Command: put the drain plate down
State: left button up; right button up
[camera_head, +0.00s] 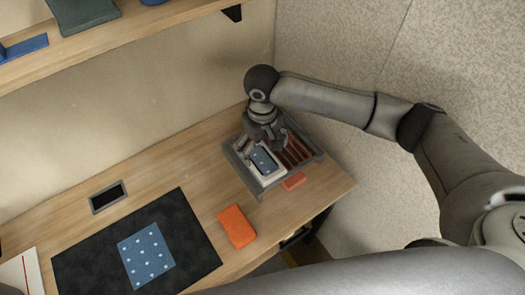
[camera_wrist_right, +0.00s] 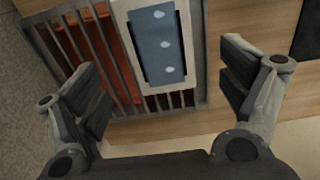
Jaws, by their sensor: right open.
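A pale plate (camera_head: 272,179), which I take to be the drain plate, lies on the grey slatted rack (camera_head: 236,165) at the right end of the desk. A blue sheet with pale dots (camera_head: 264,161) lies on the plate. The right wrist view shows the plate (camera_wrist_right: 165,89) flat over the slats, with the sheet (camera_wrist_right: 159,45) on it. My right gripper (camera_head: 264,143) is above the plate; in the right wrist view its fingers (camera_wrist_right: 163,88) stand wide apart with nothing between them. My left gripper is not in view.
Reddish material shows under the slats (camera_wrist_right: 80,40). A small orange block (camera_head: 294,181) sits at the rack's front, and a larger orange block (camera_head: 237,226) lies left of it. A black mat (camera_head: 85,248) bears another dotted blue sheet (camera_head: 146,256). A shelf (camera_head: 150,32) hangs above.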

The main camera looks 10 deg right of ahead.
aim_at(262, 161)
notch_tip(262, 161, up, 7)
jog(key=p, duration=0.1)
jog(key=shift+f+p, duration=0.15)
jog(key=shift+p, duration=0.25)
jog(key=shift+f, duration=0.1)
